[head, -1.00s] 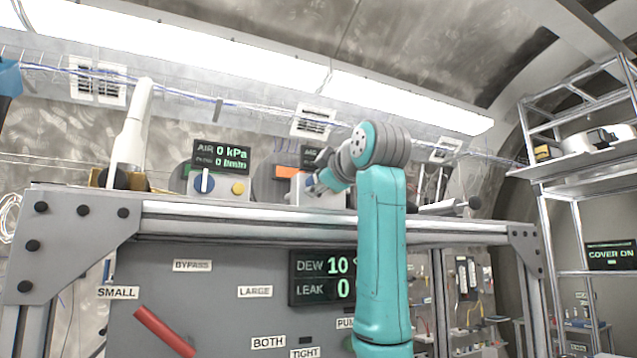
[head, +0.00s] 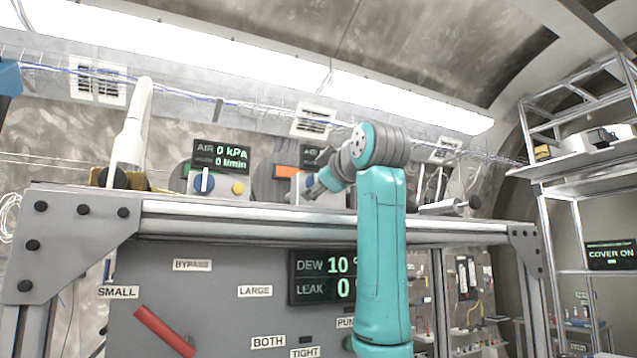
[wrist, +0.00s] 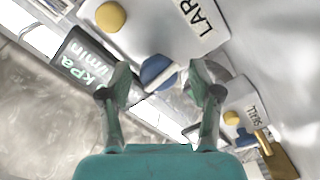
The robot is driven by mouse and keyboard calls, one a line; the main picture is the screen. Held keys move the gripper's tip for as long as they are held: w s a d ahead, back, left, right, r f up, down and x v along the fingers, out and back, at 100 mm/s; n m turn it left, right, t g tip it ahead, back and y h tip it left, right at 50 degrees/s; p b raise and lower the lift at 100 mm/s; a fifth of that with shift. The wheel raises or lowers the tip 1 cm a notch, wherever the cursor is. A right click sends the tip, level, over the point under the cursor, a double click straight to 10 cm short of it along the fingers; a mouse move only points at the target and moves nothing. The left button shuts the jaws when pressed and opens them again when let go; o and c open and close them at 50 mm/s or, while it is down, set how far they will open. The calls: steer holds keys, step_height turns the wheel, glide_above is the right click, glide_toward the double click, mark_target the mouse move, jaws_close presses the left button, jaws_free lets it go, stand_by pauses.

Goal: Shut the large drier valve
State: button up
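The large drier valve shows in the wrist view as a blue round knob with a white bar handle (wrist: 158,73), on a pale box with a label reading "LAR", the rest cut off. My gripper (wrist: 160,82) is open, with one finger on each side of the knob. I cannot tell whether the fingertips touch it. In the head view my gripper (head: 312,188) is at the front of the second box on the bench top, and it hides most of that box and its knob.
A box labelled SMALL (wrist: 240,118) with a yellow button stands close to the right finger. In the head view a similar box (head: 219,186) with a blue knob stands to the left, under an AIR display (head: 221,156). A white upright cylinder (head: 131,130) stands farther left.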

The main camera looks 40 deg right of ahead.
steer(key=v, duration=1.2)
steer(key=shift+r, duration=0.1)
